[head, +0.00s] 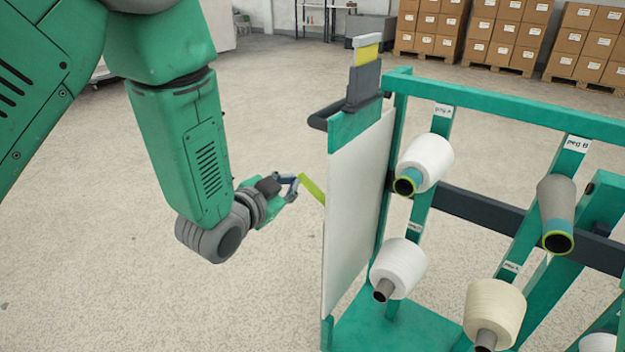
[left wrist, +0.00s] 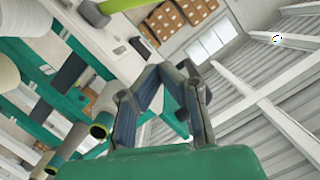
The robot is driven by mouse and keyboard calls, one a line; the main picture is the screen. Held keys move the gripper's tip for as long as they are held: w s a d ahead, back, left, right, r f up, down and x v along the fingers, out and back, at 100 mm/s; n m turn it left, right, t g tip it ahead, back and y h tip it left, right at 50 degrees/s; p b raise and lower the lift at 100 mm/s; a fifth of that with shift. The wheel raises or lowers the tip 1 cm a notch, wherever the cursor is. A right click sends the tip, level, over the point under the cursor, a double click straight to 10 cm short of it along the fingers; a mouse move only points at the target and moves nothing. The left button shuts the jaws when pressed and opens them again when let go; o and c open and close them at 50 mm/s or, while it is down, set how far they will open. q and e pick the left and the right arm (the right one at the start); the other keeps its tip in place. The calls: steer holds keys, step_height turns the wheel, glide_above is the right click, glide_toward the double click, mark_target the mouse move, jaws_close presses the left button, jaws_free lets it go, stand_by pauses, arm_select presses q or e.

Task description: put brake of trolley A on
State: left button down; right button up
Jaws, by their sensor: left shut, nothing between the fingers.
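The green trolley frame (head: 460,104) stands at the right of the head view, with a white panel (head: 355,205) on its near left side. A yellow-green lever (head: 312,188) sticks out to the left from behind this panel. I take it for the brake lever; its far end is hidden. A yellow-green bar (left wrist: 122,4) also shows at the top of the left wrist view. My left gripper (head: 294,184) is shut and empty, just left of the lever's tip; I cannot tell whether they touch. It also shows in the left wrist view (left wrist: 166,72). My right gripper is not in view.
White yarn cones (head: 428,160) and a grey cone (head: 556,205) sit on the trolley's pegs. A grey post with a yellow block (head: 367,54) rises above the panel. Stacked cartons (head: 505,35) stand at the back. The floor (head: 110,270) left of the trolley is clear.

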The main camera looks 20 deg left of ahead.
mark_target(307, 179)
arm_select(q)
steer(key=w+f+b, duration=0.1)
steer(key=w+f, duration=0.1)
steer(key=w, duration=0.1)
steer(key=w+f, duration=0.1)
steer(key=w, duration=0.2)
steer(key=w+f+b, duration=0.1)
steer(key=w+f, duration=0.1)
steer(key=w, duration=0.2)
steer(key=shift+w+d+f+b, duration=0.1)
steer(key=shift+d+f+b, duration=0.15)
steer(key=shift+f+b, duration=0.1)
steer(key=shift+a, duration=0.1)
